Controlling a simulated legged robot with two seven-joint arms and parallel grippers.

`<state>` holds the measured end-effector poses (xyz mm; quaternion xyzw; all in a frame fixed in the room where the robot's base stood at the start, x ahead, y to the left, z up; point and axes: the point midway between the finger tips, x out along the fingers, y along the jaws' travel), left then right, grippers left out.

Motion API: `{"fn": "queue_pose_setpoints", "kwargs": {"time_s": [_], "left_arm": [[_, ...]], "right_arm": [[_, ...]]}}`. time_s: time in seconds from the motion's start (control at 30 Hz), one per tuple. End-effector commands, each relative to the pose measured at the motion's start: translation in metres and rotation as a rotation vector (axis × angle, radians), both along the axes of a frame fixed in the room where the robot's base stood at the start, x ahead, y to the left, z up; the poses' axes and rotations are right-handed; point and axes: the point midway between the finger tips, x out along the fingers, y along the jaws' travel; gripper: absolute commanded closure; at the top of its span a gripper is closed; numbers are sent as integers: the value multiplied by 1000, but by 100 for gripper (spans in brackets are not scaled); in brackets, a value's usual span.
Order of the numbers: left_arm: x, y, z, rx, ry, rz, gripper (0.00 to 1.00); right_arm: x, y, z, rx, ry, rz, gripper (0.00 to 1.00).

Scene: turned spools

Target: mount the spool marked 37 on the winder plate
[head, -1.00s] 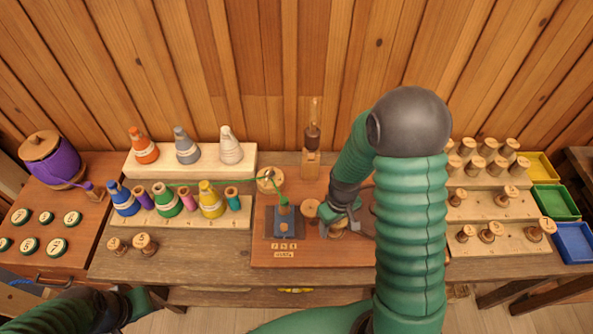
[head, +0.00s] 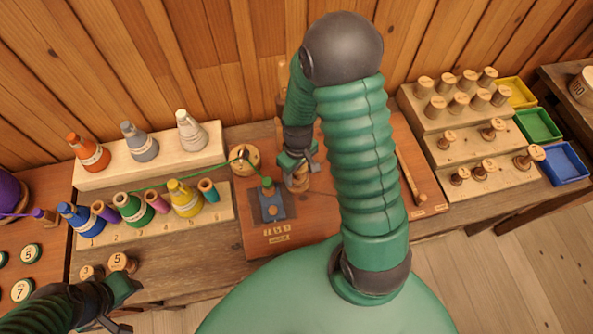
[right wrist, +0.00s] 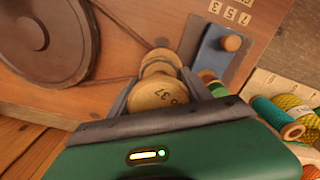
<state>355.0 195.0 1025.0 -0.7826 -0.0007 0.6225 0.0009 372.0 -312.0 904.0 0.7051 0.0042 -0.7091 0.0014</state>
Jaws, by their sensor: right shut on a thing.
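The spool marked 37 (right wrist: 155,95) is a pale wooden spool, its numbered end facing the right wrist camera. My right gripper (right wrist: 165,97) is shut on it, with a finger on either side. In the head view my right gripper (head: 297,170) and the spool (head: 298,183) are over the red-brown winder board (head: 318,222), right of a blue plate (head: 272,207). Round wood shows just beyond the spool's end; I cannot tell whether the spool touches what is under it. My left gripper (head: 122,305) is at the lower left, its jaws unclear.
A dark round wheel (right wrist: 35,30) lies on the board. Coloured thread spools stand on a pale rack (head: 160,227) to the left, with cones on a rack (head: 150,162) behind. Wooden spools fill stepped racks (head: 470,122) at right, beside yellow, green and blue trays (head: 565,163).

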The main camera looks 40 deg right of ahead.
Motion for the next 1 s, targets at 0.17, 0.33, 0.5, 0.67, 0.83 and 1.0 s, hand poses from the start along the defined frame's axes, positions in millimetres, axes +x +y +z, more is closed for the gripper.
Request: {"fn": "queue_pose_setpoints", "kwargs": {"time_s": [0.17,0.33,0.5,0.67,0.83,1.0], "left_arm": [[0,0,-2,0,0,0,64],[0,0,-2,0,-1,0,64],[0,0,0,0,0,0,64],[0,0,1,0,0,0,64],[0,0,2,0,0,0,64],[0,0,5,0,0,0,64]], "right_arm": [[-1,1,-3,-2,-3,1,84],[-1,2,-2,-3,-3,2,84],[1,0,-2,-1,-1,1,84],[2,-2,-3,-1,-1,1,84],[1,-1,-3,-1,-2,1,84],[-4,1,-2,0,0,1,84]]}}
